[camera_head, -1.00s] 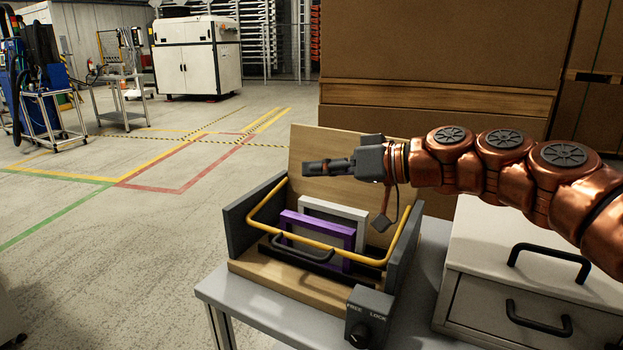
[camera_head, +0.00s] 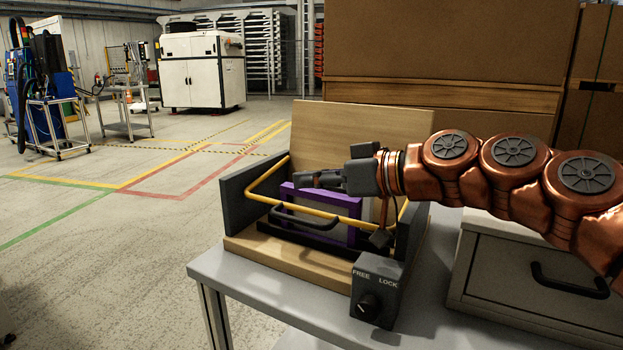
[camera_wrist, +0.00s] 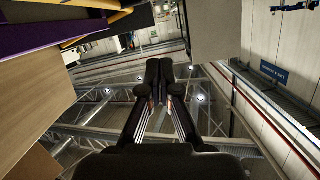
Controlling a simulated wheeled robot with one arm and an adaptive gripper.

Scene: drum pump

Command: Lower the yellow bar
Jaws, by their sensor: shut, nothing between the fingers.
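The yellow bar (camera_head: 300,210) is a U-shaped rod on the wooden fixture. Its long run crosses the front, above a black handle (camera_head: 305,220), and its side arms run back along the dark side walls. My gripper (camera_head: 298,180) is shut and empty, pointing left, and shows over the upper edge of the purple frame (camera_head: 352,222), higher in the picture than the bar's front run. I see no contact with the bar. The wrist view shows the shut fingers (camera_wrist: 158,68), with yellow (camera_wrist: 112,14) and purple (camera_wrist: 35,38) parts at upper left.
A box with a FREE/LOCK knob (camera_head: 369,305) sits at the fixture's front right; its setting is unclear. The wooden back panel (camera_head: 335,135) stands behind. Drawers (camera_head: 550,280) stand at right, under my arm. The grey table (camera_head: 235,285) is bare at front left.

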